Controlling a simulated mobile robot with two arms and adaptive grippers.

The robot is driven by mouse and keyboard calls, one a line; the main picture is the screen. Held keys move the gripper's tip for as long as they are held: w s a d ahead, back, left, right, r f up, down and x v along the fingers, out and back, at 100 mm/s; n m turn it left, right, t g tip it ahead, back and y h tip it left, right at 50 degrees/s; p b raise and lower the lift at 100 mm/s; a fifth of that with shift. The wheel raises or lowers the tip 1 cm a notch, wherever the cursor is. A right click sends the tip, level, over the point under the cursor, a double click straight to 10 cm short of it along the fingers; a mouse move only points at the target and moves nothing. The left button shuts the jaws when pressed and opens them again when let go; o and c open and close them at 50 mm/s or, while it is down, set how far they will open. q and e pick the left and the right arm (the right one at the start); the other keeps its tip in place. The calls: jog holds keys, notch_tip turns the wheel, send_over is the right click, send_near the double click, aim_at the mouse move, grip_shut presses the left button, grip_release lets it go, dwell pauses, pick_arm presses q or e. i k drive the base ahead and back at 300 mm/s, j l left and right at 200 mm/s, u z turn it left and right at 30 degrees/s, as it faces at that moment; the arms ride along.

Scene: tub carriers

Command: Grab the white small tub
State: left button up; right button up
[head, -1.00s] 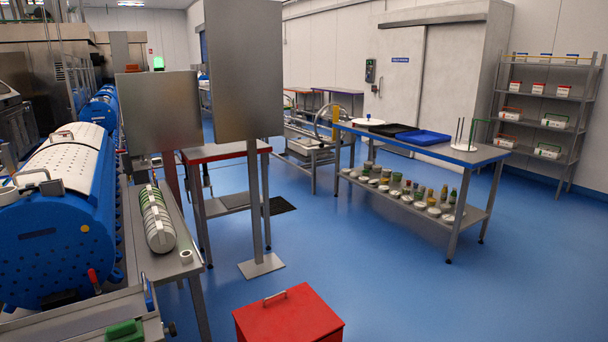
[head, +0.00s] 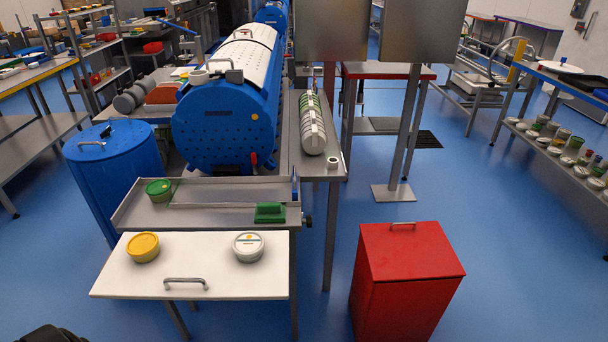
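A small white tub (head: 248,247) with a pale lid and a small yellow mark stands upright on the right part of a white board (head: 205,270) with a grey handle. A yellow tub (head: 142,247) stands on the left part of the same board. A green tub (head: 158,190) sits on the grey metal tray (head: 215,215) behind it. Neither gripper can be made out in the head view. A dark shape at the bottom left edge is too cut off to identify.
A red bin (head: 404,280) with a lid handle stands to the right of the board. A blue drum (head: 115,175) stands at the left. A large blue perforated cylinder (head: 228,120) lies behind the tray. Blue floor is free in front and at right.

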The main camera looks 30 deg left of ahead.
aim_at(248, 246)
jog(key=u, duration=1.35)
jog(key=i+l+u, duration=0.25)
jog(key=u, duration=0.15)
jog(key=i+l+u, duration=0.2)
jog(key=l+u, duration=0.2)
